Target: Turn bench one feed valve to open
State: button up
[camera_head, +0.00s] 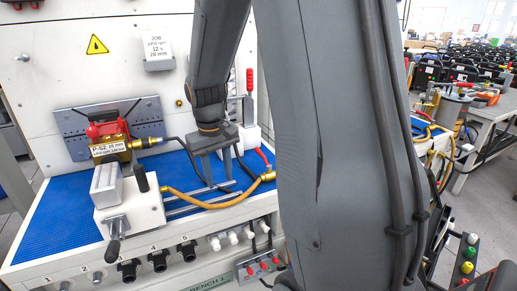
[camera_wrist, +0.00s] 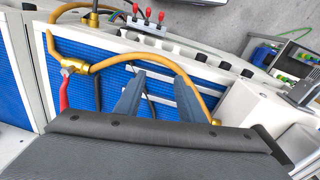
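A brass valve with a red lever sits on the bench at the right end of a yellow hose. In the head view the valve (camera_head: 268,176) is partly hidden by my arm, with its red lever (camera_head: 263,157) rising up and left. In the wrist view the valve (camera_wrist: 72,66) is at the left, and its lever (camera_wrist: 65,95) points down, roughly crosswise to the brass body. My gripper (camera_head: 222,170) is left of the valve, above the blue mat. In the wrist view its two fingers (camera_wrist: 158,88) are apart with nothing gripped, clear of the lever.
The yellow hose (camera_head: 205,203) and a black hose run near my gripper. A red-handled toggle clamp (camera_head: 249,82) stands behind.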

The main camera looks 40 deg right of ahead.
jog(key=w+d+r, duration=0.2)
jog(key=w+d, duration=0.5)
jog(key=d, duration=0.2)
jog(key=r+m+g+h, duration=0.1)
jog(key=r+m, duration=0.1)
send_over(259, 150)
jog(key=a, duration=0.1)
jog(key=shift+d+f+p, duration=0.2)
jog(key=shift+f+p, duration=0.4)
jog(key=shift+f, duration=1.25)
jog(key=shift+d+f+p, duration=0.15)
jog(key=shift+f+p, duration=0.45)
jog(key=shift+f, duration=1.2)
grip_shut()
